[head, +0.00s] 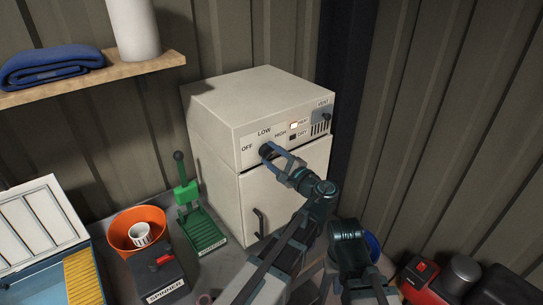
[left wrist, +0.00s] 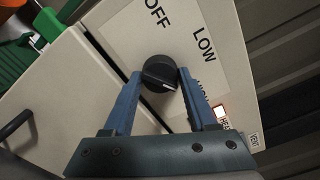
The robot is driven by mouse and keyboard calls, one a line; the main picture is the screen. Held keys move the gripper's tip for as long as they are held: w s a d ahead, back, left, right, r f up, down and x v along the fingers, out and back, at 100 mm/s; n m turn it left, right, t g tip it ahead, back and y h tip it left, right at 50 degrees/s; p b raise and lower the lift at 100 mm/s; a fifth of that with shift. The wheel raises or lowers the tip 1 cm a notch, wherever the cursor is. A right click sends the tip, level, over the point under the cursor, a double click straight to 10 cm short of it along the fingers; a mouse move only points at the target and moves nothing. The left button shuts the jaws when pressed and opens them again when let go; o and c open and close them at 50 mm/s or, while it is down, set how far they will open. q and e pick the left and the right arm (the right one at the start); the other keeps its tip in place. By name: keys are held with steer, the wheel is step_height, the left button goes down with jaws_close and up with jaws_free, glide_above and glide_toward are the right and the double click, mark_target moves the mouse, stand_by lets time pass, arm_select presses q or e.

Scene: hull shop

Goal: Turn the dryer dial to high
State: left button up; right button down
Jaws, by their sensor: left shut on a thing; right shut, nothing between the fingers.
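The cream dryer (head: 215,125) stands against the wall with OFF, LOW and HIGH printed on its panel. Its black dial (head: 264,151) also shows in the left wrist view (left wrist: 158,72). My left gripper (head: 272,152) is shut on the dial, with the blue fingers at either side of the knob. In the left wrist view the dial's white mark points to the lower right, toward the HIGH label, which a finger partly hides. My right gripper (head: 347,228) is shut and empty, low in front of the dryer.
A green hand press (head: 201,222), an orange bowl (head: 124,226) with a striped cup and a black spinner box (head: 150,268) stand left of the dryer. A shelf (head: 120,73) hangs above left. A red and black device (head: 422,277) is at the lower right.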

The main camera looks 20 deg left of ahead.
arm_select(q)
steer(key=shift+m, duration=0.5)
steer(key=shift+f, duration=0.1)
steer(key=o, duration=1.4)
steer(key=shift+c, duration=0.2)
